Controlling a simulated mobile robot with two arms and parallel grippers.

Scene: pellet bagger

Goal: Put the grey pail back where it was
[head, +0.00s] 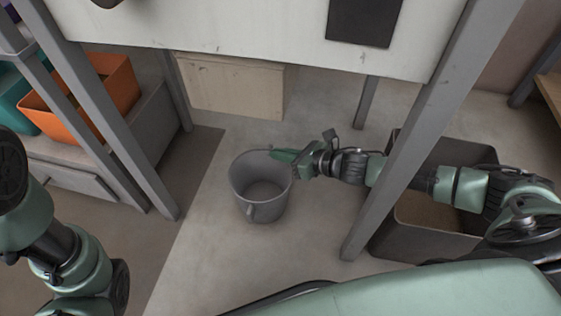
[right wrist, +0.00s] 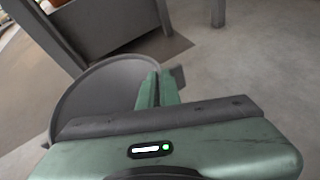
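The grey pail (head: 262,208) is upright and empty, below the white machine panel in the middle of the head view. I cannot tell for sure whether its base touches the floor. My right gripper (head: 283,156) reaches in from the right to the pail's far right rim. In the right wrist view the fingers (right wrist: 157,88) are close together at the rim of the pail (right wrist: 95,90), one on each side, and look shut on it. The gripper body hides the pail's near part. My left arm shows at the lower left; its gripper is out of view.
Grey frame legs stand left (head: 130,150) and right (head: 405,130) of the pail. A dark open bin (head: 405,240) stands behind my right forearm. A cardboard box (head: 232,88) is behind the pail. An orange bin (head: 85,92) sits on the left shelf. Floor around the pail is clear.

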